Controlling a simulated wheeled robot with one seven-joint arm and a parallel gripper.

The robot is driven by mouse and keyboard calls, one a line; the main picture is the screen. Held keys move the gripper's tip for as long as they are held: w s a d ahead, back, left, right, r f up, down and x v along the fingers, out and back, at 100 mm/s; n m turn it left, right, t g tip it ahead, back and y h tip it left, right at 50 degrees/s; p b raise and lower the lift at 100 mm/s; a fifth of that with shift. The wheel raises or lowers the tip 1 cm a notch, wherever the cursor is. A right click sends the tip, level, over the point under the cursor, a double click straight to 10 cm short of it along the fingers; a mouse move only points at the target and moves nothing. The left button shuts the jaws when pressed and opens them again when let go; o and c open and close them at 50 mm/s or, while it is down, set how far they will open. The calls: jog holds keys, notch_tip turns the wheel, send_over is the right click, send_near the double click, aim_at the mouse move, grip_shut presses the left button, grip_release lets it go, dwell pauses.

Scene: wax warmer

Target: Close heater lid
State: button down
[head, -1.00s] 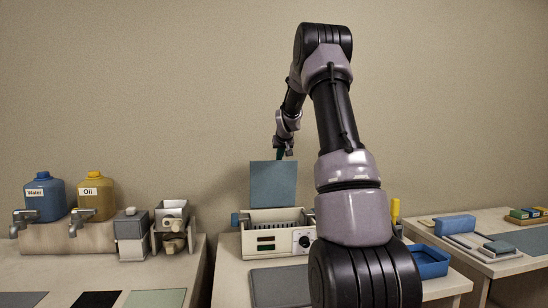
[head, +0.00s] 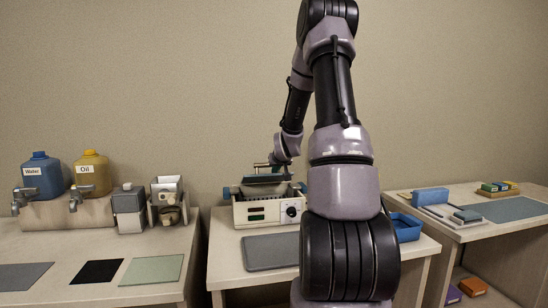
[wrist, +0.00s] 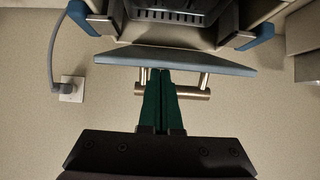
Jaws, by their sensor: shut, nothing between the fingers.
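The heater (head: 264,211) is a cream box with a dial on its front, standing on the middle table. Its blue-grey lid (head: 262,189) is tilted far down over the heater in the head view. In the wrist view the lid (wrist: 175,60) shows nearly edge-on, with a metal bar handle (wrist: 187,93). A gap remains between lid and heater body, with the dark slotted interior (wrist: 180,15) showing. My gripper (wrist: 158,74) has its green fingers together, empty, at the lid's outer side between the handle posts. I cannot tell whether the fingertips touch the lid.
Water (head: 43,176) and oil (head: 92,174) jugs stand on the left table. A wall socket with a cable (wrist: 72,89) is behind the heater.

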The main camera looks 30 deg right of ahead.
notch_tip(320, 180, down, 9)
jog(key=s, duration=0.2)
jog(key=shift+s+a, duration=0.3)
jog(key=shift+a, duration=0.05)
jog(key=shift+f, duration=0.1)
